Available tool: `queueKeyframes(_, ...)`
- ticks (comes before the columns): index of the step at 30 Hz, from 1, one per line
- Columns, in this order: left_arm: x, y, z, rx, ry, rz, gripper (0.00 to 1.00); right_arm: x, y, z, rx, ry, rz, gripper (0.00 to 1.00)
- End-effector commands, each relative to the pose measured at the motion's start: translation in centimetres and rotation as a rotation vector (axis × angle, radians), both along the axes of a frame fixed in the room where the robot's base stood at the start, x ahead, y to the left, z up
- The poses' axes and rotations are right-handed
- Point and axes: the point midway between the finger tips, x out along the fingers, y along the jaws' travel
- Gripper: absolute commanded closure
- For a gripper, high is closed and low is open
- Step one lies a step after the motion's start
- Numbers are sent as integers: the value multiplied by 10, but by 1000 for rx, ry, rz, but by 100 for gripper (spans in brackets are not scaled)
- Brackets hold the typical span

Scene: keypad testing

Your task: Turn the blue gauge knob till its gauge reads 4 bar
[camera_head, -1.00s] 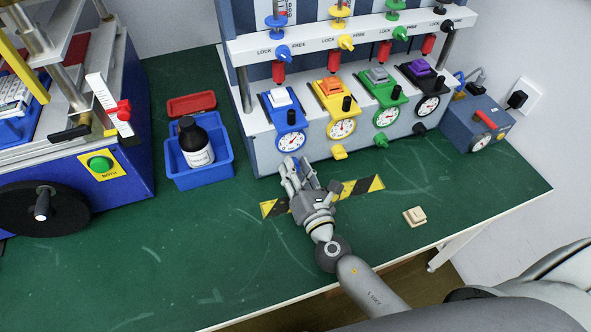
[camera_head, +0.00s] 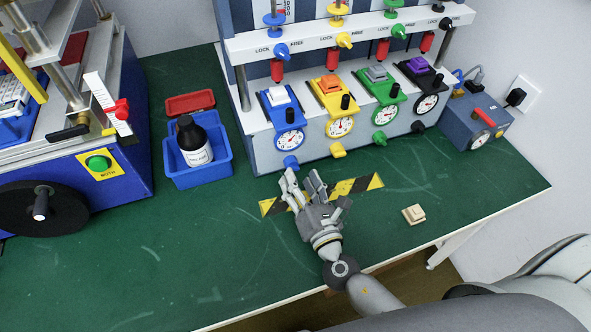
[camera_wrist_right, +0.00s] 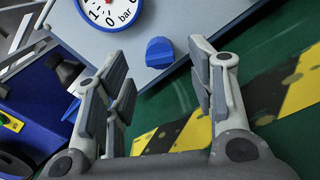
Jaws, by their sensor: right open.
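The blue gauge knob (camera_head: 291,162) sits low on the front of the test bench, under the round white blue-station gauge (camera_head: 289,140). The knob also shows whole in the right wrist view (camera_wrist_right: 159,52), with part of the gauge dial (camera_wrist_right: 108,12) cut off by the top edge. I cannot read the gauge's value. My right gripper (camera_head: 301,178) is open and empty, just in front of the knob and apart from it. In the right wrist view its fingers (camera_wrist_right: 160,85) stand wide on both sides below the knob. My left gripper is not in view.
Yellow (camera_head: 338,150), green (camera_head: 380,138) and black (camera_head: 418,127) knobs sit along the same front. A yellow-black striped strip (camera_head: 358,187) lies under the gripper. A blue tray (camera_head: 199,178) with a bottle stands left; a beige block (camera_head: 414,214) lies right. Green table between is clear.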

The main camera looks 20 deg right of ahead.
Motion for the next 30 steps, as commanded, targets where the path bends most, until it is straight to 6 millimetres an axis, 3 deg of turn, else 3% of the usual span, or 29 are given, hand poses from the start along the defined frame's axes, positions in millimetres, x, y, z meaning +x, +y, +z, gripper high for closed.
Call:
queueKeyframes(6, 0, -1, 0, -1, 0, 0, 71, -47, -1, -1, -3, 4, 3, 49)
queueKeyframes(12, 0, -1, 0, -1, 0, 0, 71, -71, -2, -1, 0, 2, 1, 49)
queueKeyframes(30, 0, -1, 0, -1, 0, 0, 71, -76, -3, 0, 0, 0, 0, 49)
